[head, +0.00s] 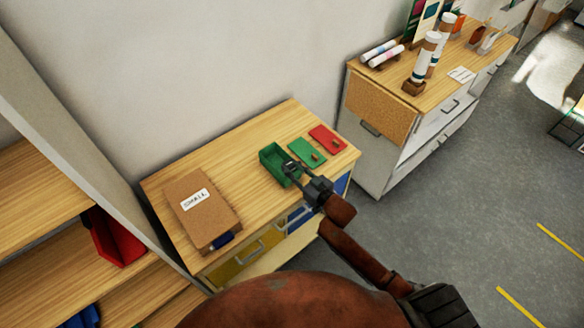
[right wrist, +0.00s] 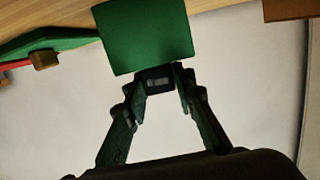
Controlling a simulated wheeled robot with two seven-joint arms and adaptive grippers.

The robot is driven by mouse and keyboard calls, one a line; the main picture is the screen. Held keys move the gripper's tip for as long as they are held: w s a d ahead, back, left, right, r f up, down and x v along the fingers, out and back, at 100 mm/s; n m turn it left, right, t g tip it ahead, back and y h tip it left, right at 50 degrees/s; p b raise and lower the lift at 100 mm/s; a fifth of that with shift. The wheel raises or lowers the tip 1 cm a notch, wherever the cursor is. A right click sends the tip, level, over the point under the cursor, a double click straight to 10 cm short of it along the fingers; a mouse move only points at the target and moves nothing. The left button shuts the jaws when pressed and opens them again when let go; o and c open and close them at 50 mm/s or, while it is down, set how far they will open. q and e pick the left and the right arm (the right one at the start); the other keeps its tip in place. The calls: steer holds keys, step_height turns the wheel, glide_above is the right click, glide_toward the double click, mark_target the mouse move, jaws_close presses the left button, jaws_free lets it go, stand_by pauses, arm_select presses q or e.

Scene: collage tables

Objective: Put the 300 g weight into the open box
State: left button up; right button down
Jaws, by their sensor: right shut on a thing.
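The open green box (head: 269,155) stands on the wooden top of the small cabinet; its near side also shows in the right wrist view (right wrist: 148,35). My right gripper (head: 291,172) is at the box's near right edge. In the right wrist view its fingertips (right wrist: 159,80) are closed on a small dark block with a pale mark, which I take for the 300 g weight (right wrist: 157,83). Its lettering is unreadable. The block is right by the box wall; I cannot tell whether they touch. My left gripper is not in view.
A green lid (head: 306,152) and a red lid (head: 328,139), each with a small knob, lie right of the box. A brown case marked SMALL (head: 203,215) lies at the left. A second cabinet (head: 398,110) with tubes stands to the right across a gap.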

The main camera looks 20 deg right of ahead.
steer(key=shift+f, duration=0.5)
steer(key=c, duration=1.6)
jaws_free()
steer(key=shift+r, duration=0.5)
steer(key=v, duration=1.2)
steer(key=shift+d+r, duration=0.1)
